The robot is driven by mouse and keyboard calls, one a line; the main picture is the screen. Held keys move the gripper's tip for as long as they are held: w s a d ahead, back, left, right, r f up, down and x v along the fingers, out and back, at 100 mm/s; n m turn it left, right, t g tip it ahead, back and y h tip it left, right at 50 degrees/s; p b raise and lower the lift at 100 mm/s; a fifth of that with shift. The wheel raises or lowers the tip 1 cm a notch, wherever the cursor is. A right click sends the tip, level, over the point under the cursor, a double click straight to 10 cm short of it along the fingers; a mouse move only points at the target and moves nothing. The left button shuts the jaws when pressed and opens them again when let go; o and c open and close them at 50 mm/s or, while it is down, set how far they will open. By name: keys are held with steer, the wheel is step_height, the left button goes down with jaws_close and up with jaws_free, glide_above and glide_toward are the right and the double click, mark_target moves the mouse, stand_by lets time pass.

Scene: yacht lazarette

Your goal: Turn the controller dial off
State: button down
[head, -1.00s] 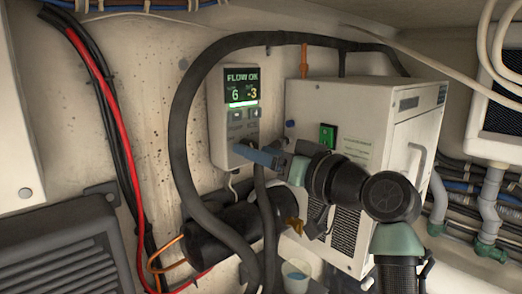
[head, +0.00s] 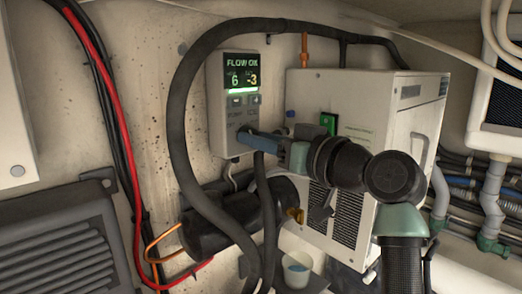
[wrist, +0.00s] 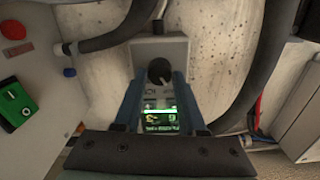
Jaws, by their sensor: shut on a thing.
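The controller (head: 229,145) is a pale upright box on the stained wall, with a lit screen (head: 241,70) reading "FLOW OK", 6 and -3. Its dial (wrist: 159,71) is a black knob with a pale pointer mark. In the wrist view the controller appears upside down, with the screen below the dial. My gripper (head: 246,136) reaches in from the right at the controller's lower part. In the wrist view the blue fingers of my gripper (wrist: 158,82) are shut on the dial, one on either side. In the head view the fingers mostly hide the dial.
A thick black hose (head: 178,130) loops around the controller and hangs close below it. A white cabinet unit (head: 405,105) stands right behind my arm. A black cylinder (head: 205,222) and a small cup (head: 297,270) are below. Red and black cables (head: 108,110) run down the left wall.

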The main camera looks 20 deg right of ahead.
steer(key=shift+n+b, duration=3.45)
steer(key=shift+n, duration=0.15)
steer(key=shift+c, duration=2.4)
jaws_free()
steer(key=b+v, duration=0.4)
steer(key=v, duration=0.9)
